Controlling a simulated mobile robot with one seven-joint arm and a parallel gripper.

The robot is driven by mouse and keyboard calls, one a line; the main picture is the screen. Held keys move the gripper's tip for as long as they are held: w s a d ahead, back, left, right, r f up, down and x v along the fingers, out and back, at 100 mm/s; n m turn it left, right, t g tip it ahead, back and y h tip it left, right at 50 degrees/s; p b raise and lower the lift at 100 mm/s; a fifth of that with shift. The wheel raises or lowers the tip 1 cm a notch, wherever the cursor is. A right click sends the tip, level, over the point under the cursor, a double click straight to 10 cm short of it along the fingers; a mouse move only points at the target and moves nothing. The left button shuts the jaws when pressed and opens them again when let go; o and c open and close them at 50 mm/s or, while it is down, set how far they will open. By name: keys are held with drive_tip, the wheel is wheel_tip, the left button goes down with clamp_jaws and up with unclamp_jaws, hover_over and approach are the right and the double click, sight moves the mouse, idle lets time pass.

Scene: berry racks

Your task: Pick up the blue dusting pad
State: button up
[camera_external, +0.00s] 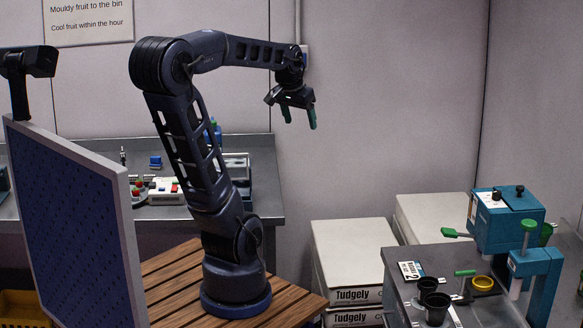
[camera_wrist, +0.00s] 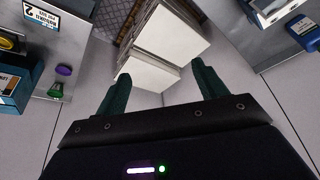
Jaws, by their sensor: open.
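A small blue block-like item (camera_external: 155,162) lies on the grey bench at the back left in the external view; it may be the blue dusting pad, but it is too small to be sure. My gripper (camera_external: 299,118) hangs in the air right of the bench, well away from this item, its green fingers pointing down. In the wrist view my gripper (camera_wrist: 161,84) is open, with nothing between its fingers. A blue item with a pale label (camera_wrist: 304,28) shows at that view's right edge; I cannot tell what it is.
The back bench (camera_external: 268,190) also holds a white box with coloured parts (camera_external: 163,193). White Tudgely boxes (camera_external: 350,245) stand on the floor. A grey table (camera_external: 400,262) at right carries black cups (camera_external: 437,305), a yellow ring (camera_external: 482,283) and a blue machine (camera_external: 505,225). A blue panel (camera_external: 70,230) stands front left.

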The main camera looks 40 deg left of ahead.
drive_tip(key=w+a+r+n, duration=0.1)
drive_tip(key=w+a+r, duration=0.1)
drive_tip(key=w+a, duration=0.75)
drive_tip(key=w+a+f, duration=0.1)
drive_tip(key=w+a, duration=0.2)
drive_tip(key=a, duration=0.3)
drive_tip(key=w+a+f+n+g, duration=0.1)
drive_tip(key=w+a, duration=0.1)
drive_tip(key=a, duration=0.5)
drive_tip(key=w+a+f, duration=0.1)
drive_tip(key=w+a, duration=0.2)
drive_tip(key=a, duration=0.3)
drive_tip(key=n+y, duration=0.1)
drive_tip(key=n, duration=0.3)
hover_over(156, 160)
drive_tip(key=s, duration=0.2)
wheel_tip(156, 160, down, 25)
drive_tip(key=shift+g, duration=0.3)
drive_tip(key=shift+w+x, duration=0.15)
drive_tip(key=shift+x, duration=2.45)
drive_tip(key=shift+w+x, duration=0.1)
drive_tip(key=shift+x, duration=2.45)
drive_tip(key=shift+r, duration=0.1)
drive_tip(key=c, duration=1.1)
drive_tip(key=shift+r, duration=0.1)
